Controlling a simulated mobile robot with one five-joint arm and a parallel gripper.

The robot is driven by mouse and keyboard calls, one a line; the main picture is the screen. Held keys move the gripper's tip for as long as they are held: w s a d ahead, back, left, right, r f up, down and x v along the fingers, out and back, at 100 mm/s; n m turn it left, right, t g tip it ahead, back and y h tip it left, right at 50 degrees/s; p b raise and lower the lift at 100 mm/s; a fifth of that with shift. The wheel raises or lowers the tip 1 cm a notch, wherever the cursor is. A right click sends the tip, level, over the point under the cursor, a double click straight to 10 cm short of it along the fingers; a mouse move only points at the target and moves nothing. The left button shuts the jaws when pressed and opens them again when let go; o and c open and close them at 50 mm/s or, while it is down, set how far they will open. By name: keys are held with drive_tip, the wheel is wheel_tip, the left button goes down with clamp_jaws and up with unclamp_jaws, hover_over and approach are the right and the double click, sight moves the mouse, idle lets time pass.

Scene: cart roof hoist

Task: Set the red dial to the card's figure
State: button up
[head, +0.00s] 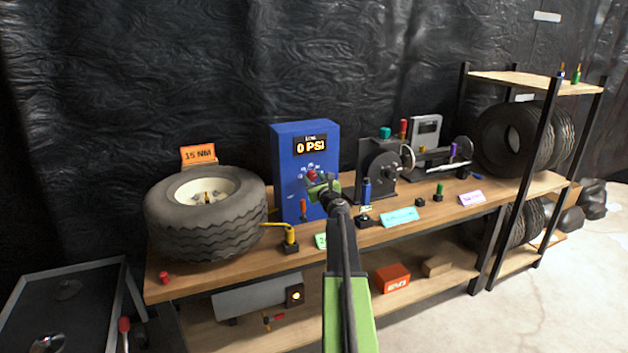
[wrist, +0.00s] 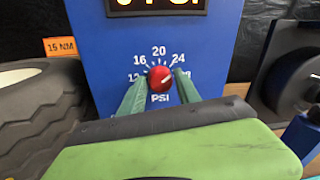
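The red dial (wrist: 159,79) is on the front of a blue box (head: 284,150). A scale around it shows 16, 20 and 24 above the word PSI, with other figures partly covered. A pale mark on the dial points up and right. The box's display (head: 311,146) reads 0 PSI. My gripper (head: 320,181) is at the dial; in the wrist view its green fingers (wrist: 160,82) stand one on each side of it. Whether they press on it I cannot tell. An orange card (head: 198,155) reading 15 NM stands behind the tyre; other cards are too small to read.
A tyre (head: 208,225) lies on the bench left of the box. A yellow-handled tool (head: 289,237) stands in front of the box. A blue bottle-shaped item (head: 366,190) and a dark machine (head: 380,165) stand to the right. A tyre rack (head: 548,115) is farther right.

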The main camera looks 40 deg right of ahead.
clamp_jaws()
drive_tip(key=shift+n, duration=0.7)
drive_tip(key=shift+o, duration=2.2)
unclamp_jaws()
drive_tip(key=v, duration=1.7)
drive_tip(key=shift+s+a, duration=0.2)
drive_tip(key=shift+f, duration=0.1)
